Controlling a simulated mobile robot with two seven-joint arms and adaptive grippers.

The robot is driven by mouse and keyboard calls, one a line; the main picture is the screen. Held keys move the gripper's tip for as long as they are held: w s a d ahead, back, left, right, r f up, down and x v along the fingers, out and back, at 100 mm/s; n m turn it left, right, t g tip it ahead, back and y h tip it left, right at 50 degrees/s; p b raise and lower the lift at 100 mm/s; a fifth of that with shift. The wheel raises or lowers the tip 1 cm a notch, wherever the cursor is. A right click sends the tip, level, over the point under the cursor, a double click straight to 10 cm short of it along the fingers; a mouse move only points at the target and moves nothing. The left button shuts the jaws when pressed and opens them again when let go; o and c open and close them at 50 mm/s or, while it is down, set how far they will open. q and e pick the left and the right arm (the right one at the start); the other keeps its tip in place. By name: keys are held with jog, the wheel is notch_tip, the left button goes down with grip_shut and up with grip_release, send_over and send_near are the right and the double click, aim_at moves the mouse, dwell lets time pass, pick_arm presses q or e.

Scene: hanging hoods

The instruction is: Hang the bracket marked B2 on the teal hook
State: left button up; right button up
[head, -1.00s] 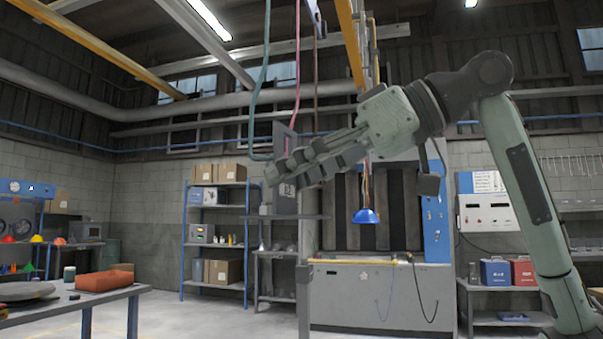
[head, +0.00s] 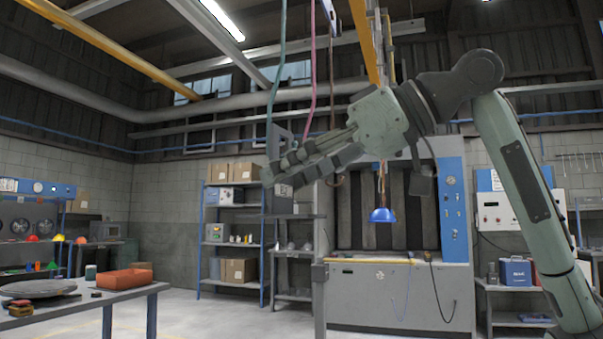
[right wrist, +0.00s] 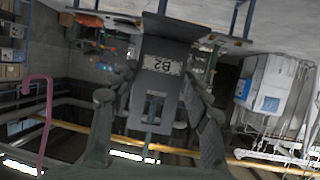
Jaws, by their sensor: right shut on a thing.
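The grey bracket marked B2 (right wrist: 162,66) is in my right gripper, which is shut on it with a finger on each side. Its label and a window-like opening show in the right wrist view. In the head view the bracket (head: 289,134) stands above the fingers of my right gripper (head: 277,176). The teal hook (head: 276,80) hangs from above, and its lower end reaches beside or behind the bracket. In the right wrist view a teal piece (right wrist: 153,106) shows in the opening; I cannot tell whether it passes through. My left gripper is out of view.
A pink hook (head: 312,70) and a brown hook (head: 332,90) hang right of the teal one. Shelves line the back wall.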

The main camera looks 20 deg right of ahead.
jog(key=shift+r, duration=0.1)
dwell(0.3)
jog(key=shift+f+b, duration=0.7)
jog(key=shift+f, duration=0.6)
jog(key=o, duration=1.5)
jog(key=shift+o, duration=0.7)
jog(key=shift+f, duration=0.1)
